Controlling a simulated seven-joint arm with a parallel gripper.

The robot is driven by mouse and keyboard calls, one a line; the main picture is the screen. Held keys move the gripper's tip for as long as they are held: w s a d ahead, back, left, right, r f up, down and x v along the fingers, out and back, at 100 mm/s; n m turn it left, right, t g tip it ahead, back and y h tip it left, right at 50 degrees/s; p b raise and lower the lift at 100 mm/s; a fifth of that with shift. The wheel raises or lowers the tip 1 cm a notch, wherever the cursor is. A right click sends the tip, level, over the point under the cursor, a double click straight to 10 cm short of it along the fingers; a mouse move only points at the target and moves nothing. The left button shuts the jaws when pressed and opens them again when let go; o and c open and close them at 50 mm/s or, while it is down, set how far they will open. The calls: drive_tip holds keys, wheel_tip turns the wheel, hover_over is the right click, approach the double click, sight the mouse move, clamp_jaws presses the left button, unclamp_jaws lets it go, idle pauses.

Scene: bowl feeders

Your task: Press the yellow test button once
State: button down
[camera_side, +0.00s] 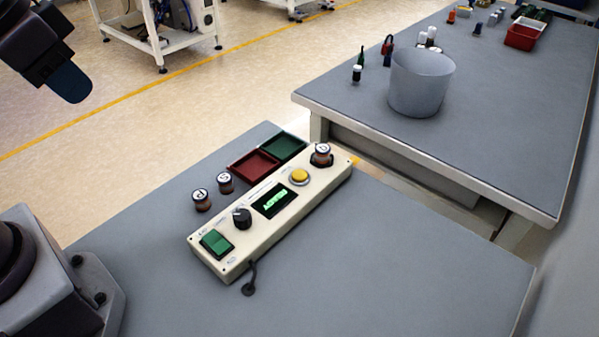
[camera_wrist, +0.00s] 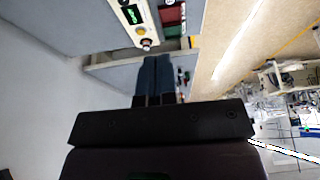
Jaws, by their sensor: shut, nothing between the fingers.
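The yellow test button (camera_side: 299,175) is a round dome on the cream control panel (camera_side: 232,257), which lies on the near grey table. In the wrist view the button (camera_wrist: 141,31) shows near the top, on the same panel (camera_wrist: 121,3). My gripper (camera_wrist: 154,62) has its two dark fingers together with nothing between them. In the side view my gripper (camera_side: 70,84) is at the upper left, high up and well apart from the panel and the button.
The panel also has a green switch (camera_side: 216,243), a black knob (camera_side: 242,218) and a lit display (camera_side: 273,201). The near table's front is clear.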

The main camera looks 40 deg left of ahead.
drive_tip(key=w+d+f+m+g, duration=0.15)
drive_tip(key=w+f+m, duration=0.25)
drive_tip(key=w+f, duration=0.55)
drive_tip(key=m+t+h, duration=0.4)
drive_tip(key=m+t, duration=0.2)
drive_tip(key=m, duration=0.4)
hover_over(300, 176)
wheel_tip(300, 176, down, 8)
drive_tip(key=shift+r+g, duration=0.2)
drive_tip(key=shift+g, duration=0.05)
drive_tip(key=shift+f, duration=0.15)
drive_tip(key=shift+f, duration=4.25)
drive_tip(key=shift+f, duration=0.1)
drive_tip(key=shift+f, duration=0.35)
